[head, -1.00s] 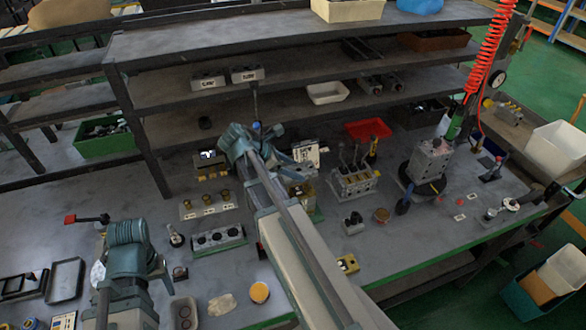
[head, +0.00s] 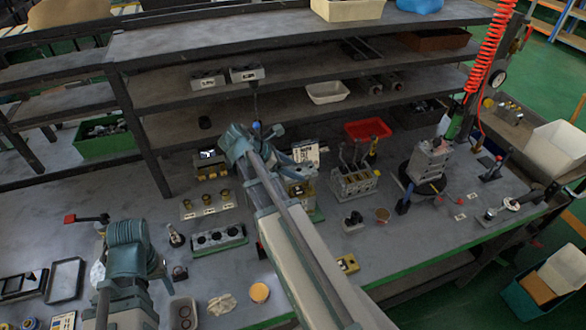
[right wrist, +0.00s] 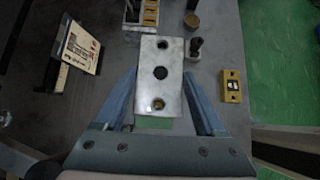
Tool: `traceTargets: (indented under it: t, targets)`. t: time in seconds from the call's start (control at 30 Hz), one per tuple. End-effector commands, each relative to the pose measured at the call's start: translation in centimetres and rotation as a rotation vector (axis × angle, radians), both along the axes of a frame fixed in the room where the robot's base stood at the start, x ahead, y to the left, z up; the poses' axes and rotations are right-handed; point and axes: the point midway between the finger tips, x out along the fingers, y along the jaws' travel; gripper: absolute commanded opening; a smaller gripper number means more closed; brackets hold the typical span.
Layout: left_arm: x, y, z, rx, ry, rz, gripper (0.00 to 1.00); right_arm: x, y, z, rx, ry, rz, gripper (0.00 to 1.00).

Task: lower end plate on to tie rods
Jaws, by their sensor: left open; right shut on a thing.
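In the right wrist view a grey end plate (right wrist: 160,75) with three holes in a row lies between the two blue fingers of my right gripper (right wrist: 162,100), which is shut on it. A green strip shows below its near edge. In the head view my right forearm covers most of this spot; part of a grey and yellow stack (head: 301,186) shows beside the arm. The tie rods cannot be made out, nor whether the plate touches anything beneath. My left gripper (head: 132,262) is open and empty, at the lower left above the bench.
A valve block with levers (head: 353,181) stands right of my right arm, with a small yellow block (head: 347,263) nearer the front edge. A printed card (head: 306,151) stands behind. A red tray (head: 368,129) and a grey block on a round stand (head: 430,160) are farther right.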

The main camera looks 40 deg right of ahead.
Motion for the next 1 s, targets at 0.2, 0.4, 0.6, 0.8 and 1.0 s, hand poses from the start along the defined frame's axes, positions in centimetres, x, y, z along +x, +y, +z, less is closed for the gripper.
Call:
traceTargets:
  t: [0.2,0.4,0.6,0.8,1.0]
  targets:
    - [0.0,0.0,0.0,0.000,0.000,0.000,0.60,0.0,0.0,0.0,-0.001,0.000,0.000,0.00]
    - [0.0,0.0,0.0,0.000,0.000,0.000,0.60,0.0,0.0,0.0,-0.001,0.000,0.000,0.00]
    - [0.0,0.0,-0.2,0.000,0.000,0.000,0.60,0.0,0.0,-0.2,-0.001,0.000,0.000,0.00]
    - [0.0,0.0,-0.7,0.000,0.000,0.000,0.60,0.0,0.0,-0.7,-0.001,0.000,0.000,0.00]
    - [0.0,0.0,-1.1,0.000,0.000,0.000,0.60,0.0,0.0,-1.1,-0.001,0.000,0.000,0.00]
